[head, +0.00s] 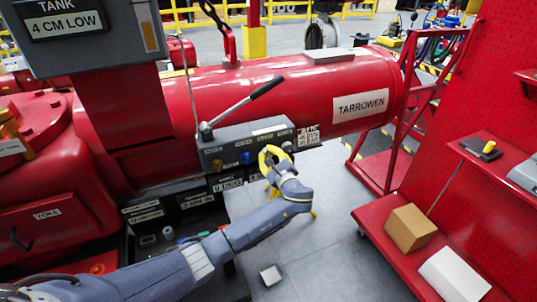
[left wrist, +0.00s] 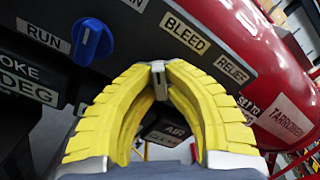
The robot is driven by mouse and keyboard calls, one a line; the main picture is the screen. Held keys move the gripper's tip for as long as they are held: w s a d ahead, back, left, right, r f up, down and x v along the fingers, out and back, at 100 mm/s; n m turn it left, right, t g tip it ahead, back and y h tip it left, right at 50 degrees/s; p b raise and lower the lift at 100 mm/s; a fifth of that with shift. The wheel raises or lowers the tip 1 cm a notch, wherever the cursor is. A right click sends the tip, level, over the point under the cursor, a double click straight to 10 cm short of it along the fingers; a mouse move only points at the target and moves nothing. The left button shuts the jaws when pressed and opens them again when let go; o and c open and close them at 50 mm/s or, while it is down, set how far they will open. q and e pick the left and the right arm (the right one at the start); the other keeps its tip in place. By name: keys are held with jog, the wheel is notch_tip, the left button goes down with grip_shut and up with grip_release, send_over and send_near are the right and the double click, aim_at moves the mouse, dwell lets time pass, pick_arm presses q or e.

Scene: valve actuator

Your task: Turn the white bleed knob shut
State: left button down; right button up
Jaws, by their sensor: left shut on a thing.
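My left gripper (head: 271,151) reaches the grey control panel (head: 228,152) with its yellow fingers. In the left wrist view, its fingertips (left wrist: 158,70) close from both sides on a small pale grey-white piece, the bleed knob (left wrist: 158,80), just below the BLEED label (left wrist: 184,34). Only a narrow part of the knob shows between the fingertips; its turn angle is hard to tell. In the head view the fingers hide the knob. My right gripper is in neither view.
A blue knob (left wrist: 92,42) sits left of the gripper by the RUN label. The RELIEF label (left wrist: 231,69) is to the right. A black lever (head: 266,88) rises above the panel. A red shelf cart with a cardboard box (head: 409,228) stands at right.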

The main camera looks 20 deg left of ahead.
pick_arm(q)
jog(key=m, duration=0.4)
jog(key=shift+w+a+r, duration=0.1)
jog(key=shift+a+r, duration=0.05)
jog(key=shift+a, duration=0.1)
jog(key=shift+r+m, duration=0.1)
jog(key=shift+m, duration=1.4)
jog(key=c, duration=1.5)
grip_release()
jog(key=shift+o, duration=0.2)
jog(key=shift+s+d+f, duration=0.2)
jog(key=shift+s+d, duration=0.05)
jog(key=shift+d, duration=0.05)
jog(key=v, duration=1.1)
jog(key=shift+s+d+r, duration=0.1)
jog(key=shift+s, duration=0.05)
